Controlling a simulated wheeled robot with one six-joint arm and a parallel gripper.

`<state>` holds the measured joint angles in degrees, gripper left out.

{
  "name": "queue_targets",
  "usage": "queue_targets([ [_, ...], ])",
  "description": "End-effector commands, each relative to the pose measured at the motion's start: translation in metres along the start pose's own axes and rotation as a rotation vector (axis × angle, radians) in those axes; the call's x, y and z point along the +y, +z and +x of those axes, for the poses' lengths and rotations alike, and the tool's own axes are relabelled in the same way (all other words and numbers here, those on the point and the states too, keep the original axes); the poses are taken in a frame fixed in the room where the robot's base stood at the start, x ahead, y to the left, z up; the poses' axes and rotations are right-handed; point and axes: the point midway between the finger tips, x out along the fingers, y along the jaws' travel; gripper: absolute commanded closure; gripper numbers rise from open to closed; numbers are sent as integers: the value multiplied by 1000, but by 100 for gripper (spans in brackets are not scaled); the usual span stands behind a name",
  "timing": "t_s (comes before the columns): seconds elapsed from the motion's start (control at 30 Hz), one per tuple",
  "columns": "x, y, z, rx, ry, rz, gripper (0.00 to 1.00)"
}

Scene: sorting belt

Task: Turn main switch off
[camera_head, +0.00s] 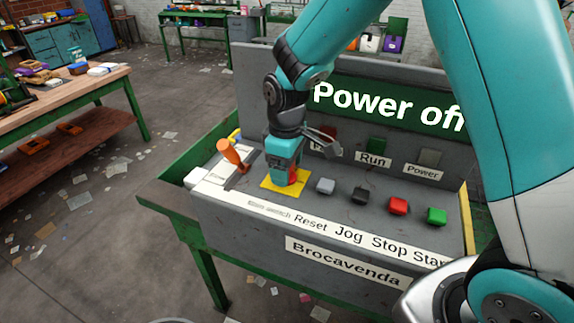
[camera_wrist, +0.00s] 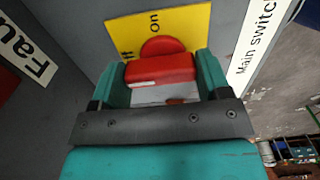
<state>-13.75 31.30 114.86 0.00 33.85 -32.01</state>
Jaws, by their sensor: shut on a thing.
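The main switch is a red rotary knob with a bar handle (camera_wrist: 160,71) on a yellow plate (camera_wrist: 190,24) in the wrist view. The plate reads "on", and a partly covered word ending in "ff" stands to its left. My gripper (camera_wrist: 158,76) has one finger on each side of the red handle and is shut on it. In the head view my gripper (camera_head: 286,178) points down at the yellow plate (camera_head: 268,185) and hides most of the knob. The display (camera_head: 390,108) on the panel reads "Power off" in white on green.
An orange lever (camera_head: 231,153) stands left of my gripper. Grey (camera_head: 325,186), black (camera_head: 360,195), red (camera_head: 398,205) and green (camera_head: 436,215) buttons run to the right. Run (camera_head: 376,146) and Power (camera_head: 429,157) lamps sit behind them. A wooden bench (camera_head: 75,95) stands at left.

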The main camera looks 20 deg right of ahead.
Motion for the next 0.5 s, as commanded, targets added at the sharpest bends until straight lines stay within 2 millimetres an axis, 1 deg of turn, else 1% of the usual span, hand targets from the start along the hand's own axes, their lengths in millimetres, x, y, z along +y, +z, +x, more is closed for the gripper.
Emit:
queue_targets([
  [0.3, 0, 0, 0, 0, 0, -4, 53],
  [0.33, 0, 0, 0, 0, 0, -4, 23],
  [0.37, 0, 0, 0, 0, 0, -4, 16],
  [0.4, 0, 0, 0, 0, 0, -4, 7],
  [0.43, 0, 0, 0, 0, 0, -3, 4],
  [0.5, 0, 0, 0, 0, 0, -3, 4],
])
